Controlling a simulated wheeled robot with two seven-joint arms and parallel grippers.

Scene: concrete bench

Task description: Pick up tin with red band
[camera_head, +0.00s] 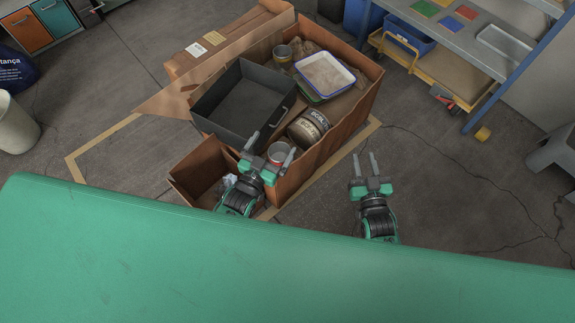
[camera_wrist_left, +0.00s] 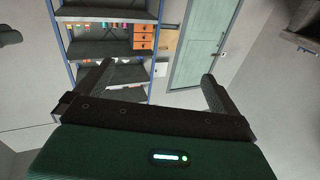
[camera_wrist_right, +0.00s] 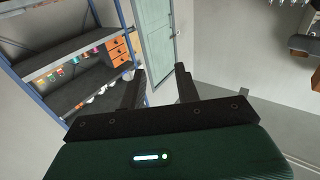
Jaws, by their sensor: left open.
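A small grey tin (camera_head: 281,150) with what looks like a reddish band stands in the front corner of the large brown cardboard box (camera_head: 345,133). My left gripper (camera_head: 271,148) is open and empty. In the head view its fingers overlap the tin and partly hide it; I cannot tell how high above it they are. The tin is not in either wrist view. The left fingers show spread apart in the left wrist view (camera_wrist_left: 155,85). My right gripper (camera_head: 366,155) is empty to the right of the box, its fingers apart in the right wrist view (camera_wrist_right: 160,80).
The box also holds a dark grey tray (camera_head: 208,112), a large dark can (camera_head: 309,127), a blue-rimmed white dish (camera_head: 325,74) and another small tin (camera_head: 283,54). A smaller open box (camera_head: 192,170) adjoins it. A shelf unit (camera_head: 460,40) stands at upper right. A green surface (camera_head: 250,265) fills the foreground.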

